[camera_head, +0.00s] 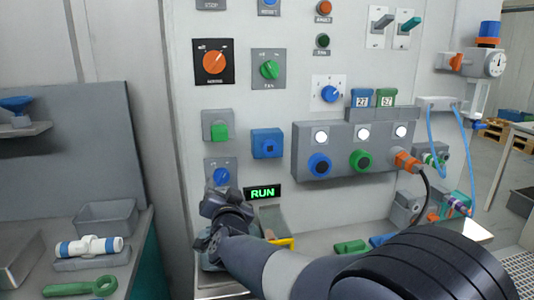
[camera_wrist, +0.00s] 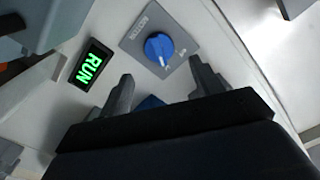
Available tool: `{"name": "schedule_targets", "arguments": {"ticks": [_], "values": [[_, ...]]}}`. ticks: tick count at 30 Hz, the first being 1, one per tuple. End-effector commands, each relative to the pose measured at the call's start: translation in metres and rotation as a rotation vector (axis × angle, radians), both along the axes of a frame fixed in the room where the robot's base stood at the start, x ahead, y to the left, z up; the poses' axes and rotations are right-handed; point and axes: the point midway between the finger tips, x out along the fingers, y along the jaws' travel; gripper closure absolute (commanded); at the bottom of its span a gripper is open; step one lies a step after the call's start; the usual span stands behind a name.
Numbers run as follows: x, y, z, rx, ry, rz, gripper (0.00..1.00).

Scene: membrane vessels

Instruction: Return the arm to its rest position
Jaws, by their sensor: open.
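In the head view my gripper (camera_head: 226,203) is in front of the panel's lower left, just below the same blue knob (camera_head: 221,177). My dark and grey arm reaches there from the lower right. A lit green RUN display (camera_head: 263,192) is right of the gripper; it also shows in the wrist view (camera_wrist: 90,66).
The panel holds an orange knob (camera_head: 215,62), a green knob (camera_head: 269,70) and a grey box (camera_head: 350,150) with lit buttons. An orange connector (camera_head: 405,160) has a black cable hanging right. A bench at left carries a white pipe fitting (camera_head: 89,247) and green wrench (camera_head: 82,287).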

Motion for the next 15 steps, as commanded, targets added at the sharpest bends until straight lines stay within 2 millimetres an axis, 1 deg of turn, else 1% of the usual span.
{"name": "schedule_targets", "arguments": {"ticks": [1,6,9,15], "values": [[0.011,0.002,-0.001,-0.001,0.001,-0.003,0.38],[0.038,0.008,0.000,-0.002,0.000,-0.001,0.38],[0.050,0.011,0.000,-0.001,-0.001,-0.001,0.38],[0.064,0.015,0.000,-0.001,-0.001,-0.001,0.38]]}}
